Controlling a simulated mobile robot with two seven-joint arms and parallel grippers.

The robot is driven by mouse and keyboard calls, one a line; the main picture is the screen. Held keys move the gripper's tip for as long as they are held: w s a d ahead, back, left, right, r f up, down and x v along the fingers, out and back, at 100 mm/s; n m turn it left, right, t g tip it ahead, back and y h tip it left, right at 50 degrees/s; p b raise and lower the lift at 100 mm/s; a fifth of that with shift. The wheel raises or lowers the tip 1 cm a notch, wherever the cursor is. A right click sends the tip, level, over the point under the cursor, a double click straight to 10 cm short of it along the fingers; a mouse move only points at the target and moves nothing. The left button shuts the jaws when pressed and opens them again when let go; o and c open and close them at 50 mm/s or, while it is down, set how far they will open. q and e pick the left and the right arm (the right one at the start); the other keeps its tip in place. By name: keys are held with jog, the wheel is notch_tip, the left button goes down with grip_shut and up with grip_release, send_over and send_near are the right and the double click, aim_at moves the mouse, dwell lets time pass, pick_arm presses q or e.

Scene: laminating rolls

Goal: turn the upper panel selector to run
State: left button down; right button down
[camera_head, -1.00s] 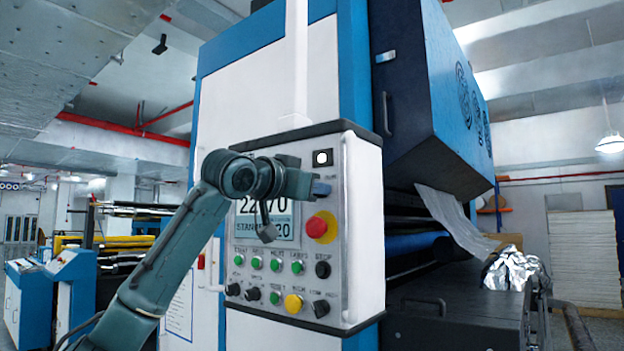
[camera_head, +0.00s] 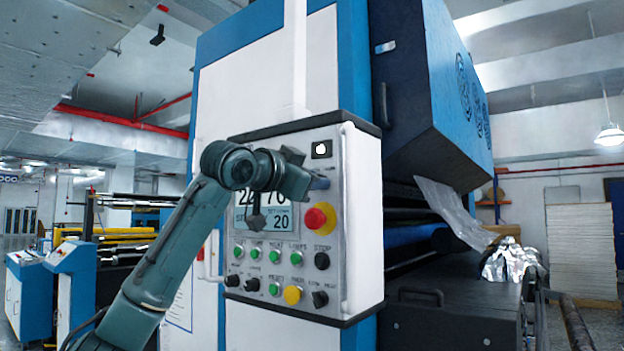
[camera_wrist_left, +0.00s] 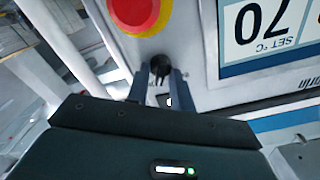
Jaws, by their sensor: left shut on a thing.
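The upper panel selector is a small black knob (camera_wrist_left: 160,66) on the light panel face, beside the red emergency stop with its yellow ring (camera_wrist_left: 140,12). My left gripper (camera_wrist_left: 160,82) is shut on the selector knob, with one finger on each side of it. In the head view my left gripper (camera_head: 320,184) is at the panel just above the red stop button (camera_head: 315,218), and it hides the knob there. The knob's position marks cannot be read. My right gripper is not in view.
The control panel (camera_head: 335,260) also carries a display (camera_head: 280,222), partly covered by my left arm, and rows of green, yellow and black controls below. A black square with a white lamp (camera_head: 321,149) sits above. Crumpled foil (camera_head: 508,258) lies right of the machine.

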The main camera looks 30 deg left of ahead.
pick_arm(q)
jog(key=c, duration=1.5)
grip_release()
jog(key=s+b, duration=0.1)
jog(key=s, duration=0.3)
jog(key=s+b, duration=0.1)
jog(key=s, duration=0.3)
jog(key=s+a+b, duration=0.1)
jog(key=s+b, duration=0.1)
jog(key=s, duration=0.3)
jog(key=shift+s, duration=0.1)
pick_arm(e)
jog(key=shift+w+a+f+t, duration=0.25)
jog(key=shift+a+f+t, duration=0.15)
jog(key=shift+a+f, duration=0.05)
